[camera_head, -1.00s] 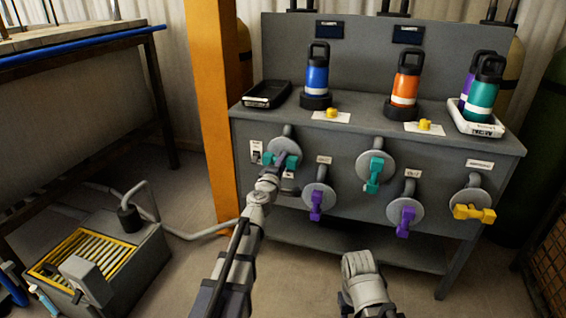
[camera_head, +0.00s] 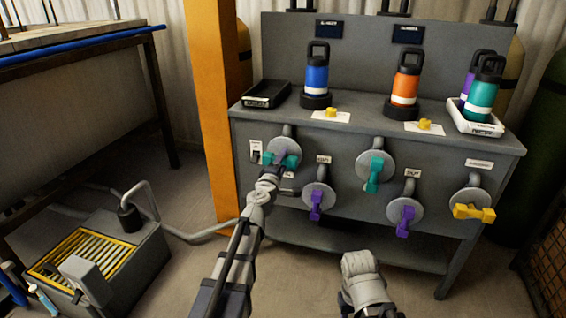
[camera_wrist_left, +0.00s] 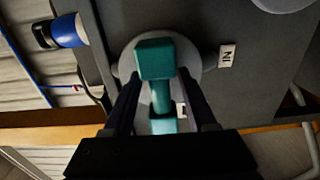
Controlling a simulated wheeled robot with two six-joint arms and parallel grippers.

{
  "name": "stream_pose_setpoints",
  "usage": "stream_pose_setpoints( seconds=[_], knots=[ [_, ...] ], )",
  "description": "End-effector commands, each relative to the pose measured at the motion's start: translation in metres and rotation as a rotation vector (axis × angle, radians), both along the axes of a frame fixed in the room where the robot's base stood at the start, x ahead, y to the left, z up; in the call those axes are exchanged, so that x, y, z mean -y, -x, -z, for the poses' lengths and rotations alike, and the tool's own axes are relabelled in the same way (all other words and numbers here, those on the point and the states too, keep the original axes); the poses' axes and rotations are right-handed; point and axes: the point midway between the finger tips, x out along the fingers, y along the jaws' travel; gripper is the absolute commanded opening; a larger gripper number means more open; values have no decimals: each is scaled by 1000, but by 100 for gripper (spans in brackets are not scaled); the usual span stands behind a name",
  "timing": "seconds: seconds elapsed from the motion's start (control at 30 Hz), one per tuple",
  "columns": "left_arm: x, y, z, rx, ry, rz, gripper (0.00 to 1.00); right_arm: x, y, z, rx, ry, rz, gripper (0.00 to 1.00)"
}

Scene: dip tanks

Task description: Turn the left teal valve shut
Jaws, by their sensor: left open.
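The left teal valve (camera_head: 267,158) is on the front panel of the grey bench, at its left. In the head view its handle lies roughly crosswise, with teal showing on both sides of my left gripper (camera_head: 281,163), which covers its middle. In the left wrist view the teal handle (camera_wrist_left: 155,59) shows between the two dark fingers of my left gripper (camera_wrist_left: 163,92). The fingers are open, one on each side of the handle; I cannot tell whether they touch it. My right arm shows low in the head view, but its gripper fingers do not.
A second teal valve (camera_head: 375,165), two purple valves (camera_head: 316,198) (camera_head: 403,216) and a yellow valve (camera_head: 473,209) share the panel. Bottles, including a blue one (camera_head: 317,76), and a black tray (camera_head: 267,94) stand on top. An orange post (camera_head: 211,110) is close at left.

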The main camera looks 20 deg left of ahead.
Motion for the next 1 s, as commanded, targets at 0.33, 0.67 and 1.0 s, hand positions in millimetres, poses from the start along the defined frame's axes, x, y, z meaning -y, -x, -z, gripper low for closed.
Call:
stream_pose_setpoints(
  seconds=[0.33, 0.67, 1.0],
  knots=[
    [-1, 26, 0, 0, 0, 0, 57, 0, 0, 0, 0, 0, 0, 50],
    [-3, 76, 0, 0, 0, -1, 57, 0, 0, 0, 0, 0, 0, 50],
    [-2, 78, 0, 0, -1, 1, 57, 0, 0, 0, 0, 0, 0, 50]
  ],
)
